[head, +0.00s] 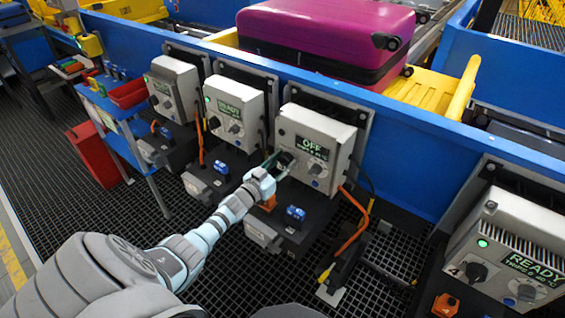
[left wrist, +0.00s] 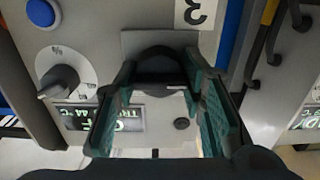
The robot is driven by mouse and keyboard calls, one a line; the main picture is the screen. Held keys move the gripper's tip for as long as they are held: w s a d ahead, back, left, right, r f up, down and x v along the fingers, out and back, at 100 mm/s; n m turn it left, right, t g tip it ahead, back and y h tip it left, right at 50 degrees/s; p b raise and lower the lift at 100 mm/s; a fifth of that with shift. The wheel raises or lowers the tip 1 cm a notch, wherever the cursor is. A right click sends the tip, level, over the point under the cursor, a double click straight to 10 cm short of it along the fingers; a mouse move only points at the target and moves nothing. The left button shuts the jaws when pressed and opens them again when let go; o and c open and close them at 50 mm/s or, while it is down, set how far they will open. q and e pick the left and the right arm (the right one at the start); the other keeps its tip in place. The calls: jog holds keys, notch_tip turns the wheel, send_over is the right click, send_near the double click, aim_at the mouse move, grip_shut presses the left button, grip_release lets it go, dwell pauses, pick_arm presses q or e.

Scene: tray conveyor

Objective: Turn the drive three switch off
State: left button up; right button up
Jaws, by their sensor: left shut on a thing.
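The drive three box (head: 330,128) is light grey, and its display (head: 311,147) reads OFF. It carries a black rotary switch (head: 287,158). My left gripper (head: 277,163) reaches the lower left of its front face. In the left wrist view the switch (left wrist: 160,58) sits between the two green-padded fingers of my left gripper (left wrist: 162,82), which is shut on it, beside a label with the number 3 (left wrist: 194,12). The display (left wrist: 128,120) shows there partly hidden behind a finger. The fingers hide part of the switch. My right gripper is not in view.
A smaller dial (left wrist: 60,82) and a blue button (left wrist: 42,12) lie beside the switch. Similar boxes (head: 235,105) stand to the left, and drive four (head: 510,245), reading READY, is at the right. An orange cable (head: 355,225) hangs below. A purple suitcase (head: 320,30) lies on the conveyor behind.

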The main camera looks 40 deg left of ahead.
pick_arm(q)
jog(key=o, duration=1.1)
jog(key=shift+o, duration=0.2)
jog(key=s, duration=1.2)
jog(key=shift+d, duration=0.15)
